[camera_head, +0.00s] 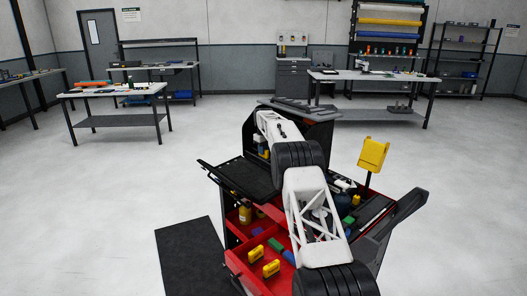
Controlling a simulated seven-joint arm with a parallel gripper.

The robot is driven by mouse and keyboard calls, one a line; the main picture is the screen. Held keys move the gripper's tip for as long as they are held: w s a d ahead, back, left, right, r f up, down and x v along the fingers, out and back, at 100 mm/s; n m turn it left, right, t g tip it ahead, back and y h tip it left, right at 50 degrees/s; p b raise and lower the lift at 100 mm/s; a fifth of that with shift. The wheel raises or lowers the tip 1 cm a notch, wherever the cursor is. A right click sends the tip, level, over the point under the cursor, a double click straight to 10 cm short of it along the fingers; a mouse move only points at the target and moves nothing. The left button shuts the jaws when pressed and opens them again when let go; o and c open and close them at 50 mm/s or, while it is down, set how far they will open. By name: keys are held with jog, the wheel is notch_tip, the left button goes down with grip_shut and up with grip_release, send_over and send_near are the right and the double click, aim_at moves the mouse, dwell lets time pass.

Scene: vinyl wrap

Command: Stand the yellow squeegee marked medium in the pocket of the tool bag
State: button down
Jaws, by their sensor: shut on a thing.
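Two small yellow pieces (256,253) lie in the open red tray of the tool cart at the lower middle. I cannot read any size marking on them, so I cannot tell which is the medium squeegee. My white and black arm reaches up from the bottom across the cart. My gripper is not visible; the arm's far end is hidden behind its own links and the cart's dark parts. What it holds does not show. I cannot clearly make out the tool bag or its pocket among the dark parts around the arm.
A yellow panel (373,153) on a black stalk stands right of my arm. A black flap (246,178) juts out left of it. A dark mat (192,256) lies on the floor. Workbenches (118,90) line the back, with open floor between.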

jog(key=shift+f, duration=0.5)
dwell(0.6)
jog(key=c, duration=0.9)
grip_release()
jog(key=shift+c, duration=0.2)
jog(key=shift+r, duration=0.1)
jog(key=shift+r, duration=3.8)
